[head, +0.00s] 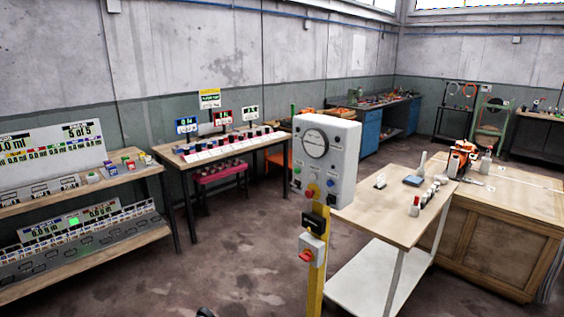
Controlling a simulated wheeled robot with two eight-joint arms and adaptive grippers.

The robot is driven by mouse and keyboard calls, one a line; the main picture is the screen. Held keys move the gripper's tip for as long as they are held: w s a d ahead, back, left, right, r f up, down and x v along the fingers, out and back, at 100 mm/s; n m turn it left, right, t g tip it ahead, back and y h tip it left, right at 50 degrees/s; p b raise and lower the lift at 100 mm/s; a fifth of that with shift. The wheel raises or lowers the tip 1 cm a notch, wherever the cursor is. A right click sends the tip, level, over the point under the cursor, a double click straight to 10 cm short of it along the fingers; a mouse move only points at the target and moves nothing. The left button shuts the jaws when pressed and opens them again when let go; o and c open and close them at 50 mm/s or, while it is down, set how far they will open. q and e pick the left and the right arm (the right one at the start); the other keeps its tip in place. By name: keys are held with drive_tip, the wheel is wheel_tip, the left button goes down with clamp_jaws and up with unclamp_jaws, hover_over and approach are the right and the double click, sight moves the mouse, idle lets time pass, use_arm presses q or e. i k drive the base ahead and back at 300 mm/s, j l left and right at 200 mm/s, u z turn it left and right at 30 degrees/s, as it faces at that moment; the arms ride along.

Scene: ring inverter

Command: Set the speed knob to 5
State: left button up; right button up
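A grey-white control box (326,160) stands upright on a yellow post (316,290) in the middle of the head view. Small coloured buttons and a dark control (331,199) sit below the dial. I cannot tell which of these, if any, is the speed knob, and no number or pointer setting is readable. A smaller box with a red rotary handle (306,256) is lower on the post.
A light wooden table (375,215) with small items stands right of the post, beside a large wooden bench (500,250). A workbench with displays (165,155) stands behind left, and shelves (85,265) line the left. The floor left of the post is clear.

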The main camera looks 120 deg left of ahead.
sight(295, 185)
drive_tip(key=u, duration=3.65)
